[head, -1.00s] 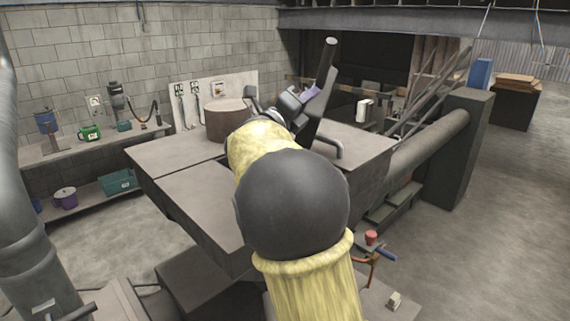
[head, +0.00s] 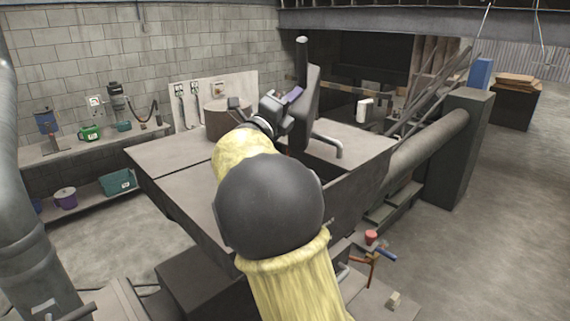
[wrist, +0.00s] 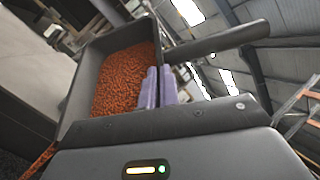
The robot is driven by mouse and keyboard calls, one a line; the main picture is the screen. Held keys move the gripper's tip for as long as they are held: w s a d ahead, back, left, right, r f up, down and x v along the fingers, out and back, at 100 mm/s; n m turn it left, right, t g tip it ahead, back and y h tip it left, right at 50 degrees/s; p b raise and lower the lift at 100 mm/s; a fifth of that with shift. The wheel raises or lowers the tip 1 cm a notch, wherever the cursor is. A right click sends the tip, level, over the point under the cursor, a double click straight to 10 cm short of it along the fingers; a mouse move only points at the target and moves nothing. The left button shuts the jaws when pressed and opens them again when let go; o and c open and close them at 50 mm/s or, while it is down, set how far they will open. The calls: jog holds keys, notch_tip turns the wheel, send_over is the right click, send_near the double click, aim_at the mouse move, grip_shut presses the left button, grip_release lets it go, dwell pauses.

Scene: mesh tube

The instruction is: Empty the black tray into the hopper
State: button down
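My gripper (head: 290,97) is shut on a wall of the black tray (head: 307,95), its purple finger pads (wrist: 157,88) pinching the rim in the wrist view. The tray is steeply tipped in the head view, its round handle pointing up. In the wrist view the tray (wrist: 83,78) holds many orange pellets (wrist: 125,78). A streak of orange (wrist: 40,160) shows below its lower left corner, apparently pellets leaving it. The tray is above a dark opening (head: 322,154) in the large grey structure, apparently the hopper. My arm hides part of this, so where the pellets land cannot be seen.
A brown cylinder (head: 222,122) stands on the grey top left of my gripper. A shelf (head: 85,148) with containers runs along the left wall. Open floor (head: 470,240) lies at right.

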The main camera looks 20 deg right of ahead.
jog(key=shift+w+a+n+t, duration=0.6)
jog(key=shift+a+n, duration=0.25)
jog(key=shift+n, duration=0.25)
jog(key=shift+w+a+n+t, duration=0.2)
jog(key=shift+a+n+t, duration=0.1)
jog(key=shift+n, duration=0.1)
jog(key=shift+a, duration=0.1)
